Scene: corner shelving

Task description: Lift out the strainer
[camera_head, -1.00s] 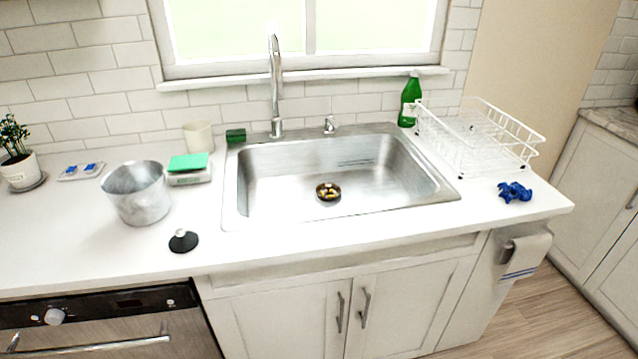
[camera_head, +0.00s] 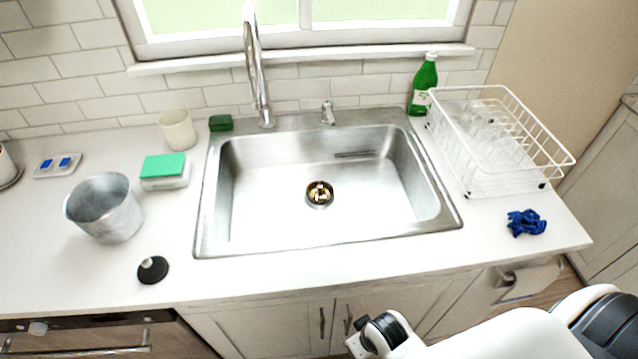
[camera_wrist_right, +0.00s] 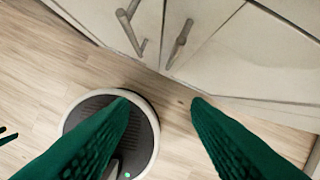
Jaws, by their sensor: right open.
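The strainer (camera_head: 319,193) sits in the drain in the floor of the steel sink (camera_head: 270,213). It looks dark-rimmed with yellowish bits in it. My right arm reaches in at the lower right of the head view, in front of the cabinet and below the counter edge. My right gripper (camera_wrist_right: 160,104) is open and empty in the right wrist view, its two green fingers apart above the floor, near the cabinet doors. It is well short of the strainer. My left gripper is not in view.
The faucet (camera_head: 258,75) rises behind the sink. A metal bucket (camera_head: 105,209), a black stopper (camera_head: 153,271) and a sponge box (camera_head: 165,172) stand to the left. A wire dish rack (camera_head: 500,185) and a blue cloth (camera_head: 526,223) are to the right. The space above the basin is clear.

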